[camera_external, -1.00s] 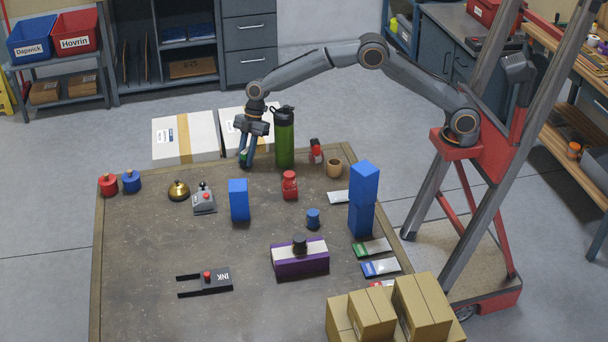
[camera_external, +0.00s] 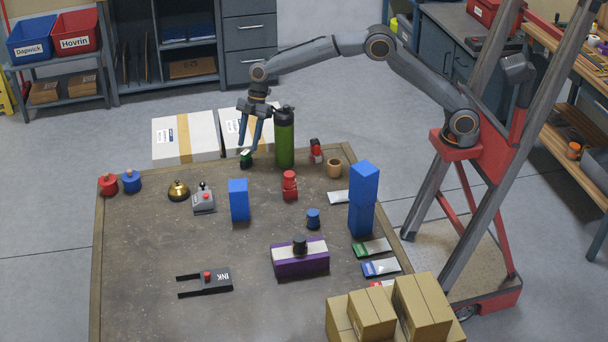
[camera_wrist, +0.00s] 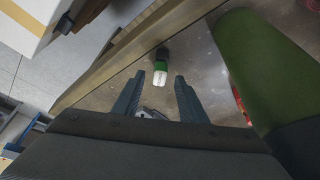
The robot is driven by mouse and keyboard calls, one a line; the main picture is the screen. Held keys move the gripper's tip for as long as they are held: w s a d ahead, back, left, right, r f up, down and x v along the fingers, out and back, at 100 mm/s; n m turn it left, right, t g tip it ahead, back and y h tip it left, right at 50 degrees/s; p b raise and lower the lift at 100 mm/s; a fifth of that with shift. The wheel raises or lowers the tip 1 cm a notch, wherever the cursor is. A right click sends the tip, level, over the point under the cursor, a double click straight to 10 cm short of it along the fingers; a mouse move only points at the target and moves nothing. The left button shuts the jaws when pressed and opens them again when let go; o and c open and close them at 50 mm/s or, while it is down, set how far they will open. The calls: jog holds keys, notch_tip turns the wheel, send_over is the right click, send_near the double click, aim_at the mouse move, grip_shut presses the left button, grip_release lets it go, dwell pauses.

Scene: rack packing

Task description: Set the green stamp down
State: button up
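The green stamp (camera_external: 246,159) stands on the table near its far edge, left of the green bottle (camera_external: 284,140). In the wrist view the stamp (camera_wrist: 161,66) shows a green body and a white part, beyond the fingertips. My gripper (camera_external: 248,144) is just above the stamp in the outside view and apart from it. In the wrist view my gripper (camera_wrist: 156,80) has its two fingers spread, with nothing held between them. The bottle (camera_wrist: 262,65) is close on the right there.
White boxes (camera_external: 185,136) lie beyond the far table edge. A red bottle (camera_external: 290,186) is to the right. The left front of the table is mostly clear.

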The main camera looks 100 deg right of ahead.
jog(key=v, duration=0.5)
jog(key=shift+r, duration=0.25)
jog(key=shift+s+d, duration=0.1)
